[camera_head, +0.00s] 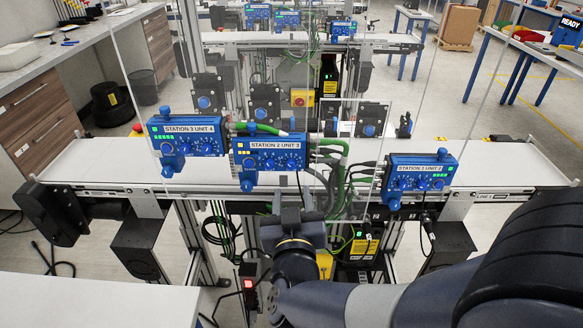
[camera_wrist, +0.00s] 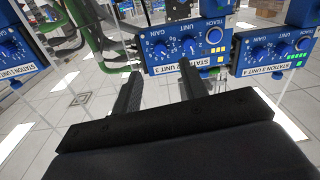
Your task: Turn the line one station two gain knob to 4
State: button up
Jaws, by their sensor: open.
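The blue STATION 2 UNIT 3 box (camera_head: 268,145) is mounted at the middle of the near conveyor, labelled LINE 1 at its right end. In the wrist view the box (camera_wrist: 165,69) appears upside down. Its blue gain knob (camera_wrist: 161,51) has a white pointer; the setting is too small to read. The unit knob (camera_wrist: 190,46) and round teach button (camera_wrist: 214,35) are beside it. My gripper (camera_head: 303,198) is just in front of and below the box. In the wrist view its dark fingers (camera_wrist: 160,72) are apart and empty, on either side of the gain knob's line, not visibly touching it.
The STATION 3 UNIT 4 box (camera_head: 187,137) is to the left and the STATION 1 UNIT 2 box (camera_head: 418,174) to the right. Green hoses (camera_head: 330,147) and dark cables run right of the middle box. The white belt (camera_head: 110,160) is bare. Clear panels stand around the boxes.

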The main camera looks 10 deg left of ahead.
aim_at(291, 168)
jog(key=p+x, duration=0.1)
jog(key=x, duration=0.7)
jog(key=shift+w, duration=0.1)
jog(key=shift+c, duration=0.5)
jog(key=shift+f, duration=0.1)
grip_shut()
